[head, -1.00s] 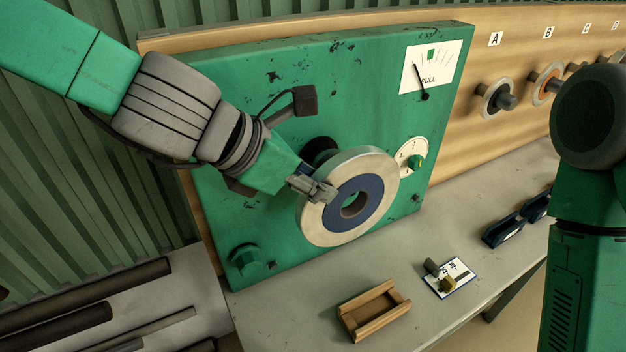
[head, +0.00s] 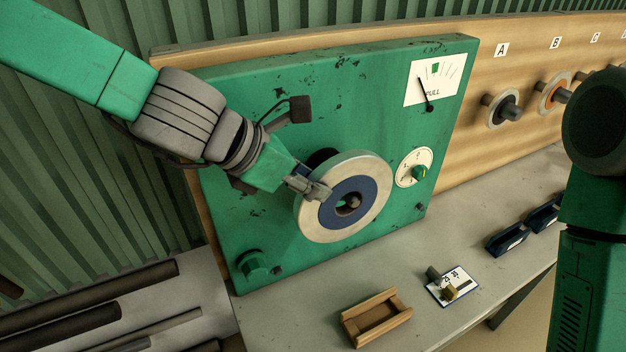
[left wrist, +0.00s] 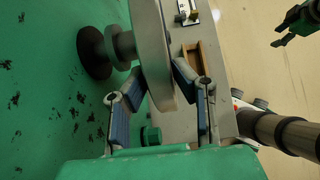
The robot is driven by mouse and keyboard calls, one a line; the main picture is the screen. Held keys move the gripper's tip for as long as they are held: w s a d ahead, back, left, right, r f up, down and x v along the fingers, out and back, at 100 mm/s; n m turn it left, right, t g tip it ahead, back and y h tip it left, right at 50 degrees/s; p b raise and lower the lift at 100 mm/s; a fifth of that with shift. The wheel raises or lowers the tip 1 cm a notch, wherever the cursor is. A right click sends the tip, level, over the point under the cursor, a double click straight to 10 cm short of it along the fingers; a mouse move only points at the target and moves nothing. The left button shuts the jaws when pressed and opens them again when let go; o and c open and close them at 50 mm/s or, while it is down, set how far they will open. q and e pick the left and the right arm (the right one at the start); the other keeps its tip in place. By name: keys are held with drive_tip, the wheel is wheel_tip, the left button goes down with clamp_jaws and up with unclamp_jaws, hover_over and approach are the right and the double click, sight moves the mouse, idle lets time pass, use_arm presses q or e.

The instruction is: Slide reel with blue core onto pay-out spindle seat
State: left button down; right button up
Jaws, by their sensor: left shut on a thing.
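The reel with the blue core (head: 370,195) has a pale rim and faces outward in front of the green panel. My left gripper (head: 318,191) is shut on its upper left rim. The dark flange of the pay-out spindle seat (head: 320,157) shows behind the reel. A grey spindle end (head: 353,203) shows through the core's hole, off centre to the right. In the left wrist view, the fingers straddle the reel's edge (left wrist: 155,60), and the reel stands off from the dark flange (left wrist: 94,52). My right gripper (left wrist: 290,24) appears open and empty there, far from the reel.
The green panel (head: 260,110) carries a pull gauge (head: 436,80), a dial (head: 414,168) and a lower-left knob (head: 255,266). A wooden tray (head: 376,318) and a label card (head: 453,287) lie on the bench. Lettered reel pegs line the wooden board at right.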

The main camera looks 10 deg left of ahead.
use_arm(q)
drive_tip(key=shift+w+r, duration=0.2)
drive_tip(key=shift+w, duration=0.1)
drive_tip(key=shift+w+a+p, duration=0.2)
drive_tip(key=shift+p, duration=0.15)
drive_tip(key=shift+f, duration=0.1)
drive_tip(key=shift+f+b, duration=0.1)
drive_tip(key=shift+b, duration=0.35)
drive_tip(key=shift+d+t+b, duration=0.3)
drive_tip(key=shift+b, duration=0.2)
drive_tip(key=shift+d+r, duration=0.2)
drive_tip(key=shift+d, duration=0.1)
